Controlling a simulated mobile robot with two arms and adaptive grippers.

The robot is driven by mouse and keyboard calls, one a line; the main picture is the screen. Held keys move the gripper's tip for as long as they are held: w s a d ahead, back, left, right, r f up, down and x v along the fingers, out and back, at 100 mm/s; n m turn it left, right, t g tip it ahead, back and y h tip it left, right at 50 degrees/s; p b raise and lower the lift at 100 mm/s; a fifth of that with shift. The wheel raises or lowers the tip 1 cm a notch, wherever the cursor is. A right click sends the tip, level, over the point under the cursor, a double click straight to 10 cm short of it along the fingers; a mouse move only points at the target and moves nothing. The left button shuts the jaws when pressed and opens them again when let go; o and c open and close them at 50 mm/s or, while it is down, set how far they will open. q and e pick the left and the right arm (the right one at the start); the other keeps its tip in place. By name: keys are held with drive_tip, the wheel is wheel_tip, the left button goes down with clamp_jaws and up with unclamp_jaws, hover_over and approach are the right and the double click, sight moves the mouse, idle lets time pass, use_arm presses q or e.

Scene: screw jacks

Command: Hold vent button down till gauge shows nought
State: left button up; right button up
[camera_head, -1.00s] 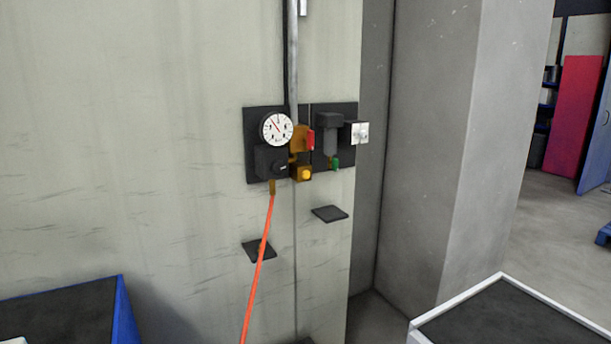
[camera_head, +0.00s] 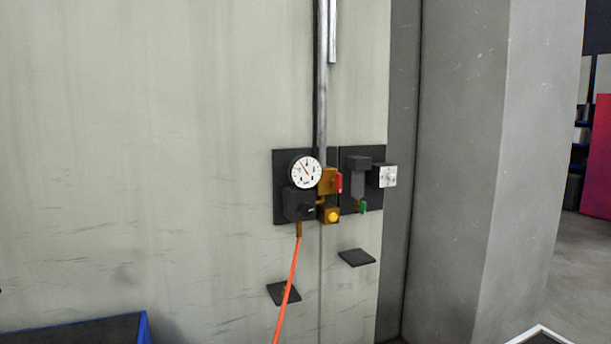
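The round white gauge (camera_head: 305,171) is on the wall panel, above a black regulator block (camera_head: 299,204). Its red needle slants toward the upper left; the numbers are too small to read. A yellow round button (camera_head: 333,216) sits on a brass block to the lower right of the gauge; it looks like the vent button. A red handle (camera_head: 339,183) is just above it. Nothing touches the button. Neither of my grippers is in the head view.
An orange hose (camera_head: 288,290) hangs from the regulator. Two small dark shelves, the left one (camera_head: 283,293) and the right one (camera_head: 356,258), stick out below. A grey pillar (camera_head: 450,150) stands right. A blue-edged dark surface (camera_head: 85,330) is at lower left.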

drive_tip(key=shift+c, duration=0.2)
drive_tip(key=shift+d, duration=0.2)
clamp_jaws()
drive_tip(key=shift+a, duration=0.1)
idle(1.3)
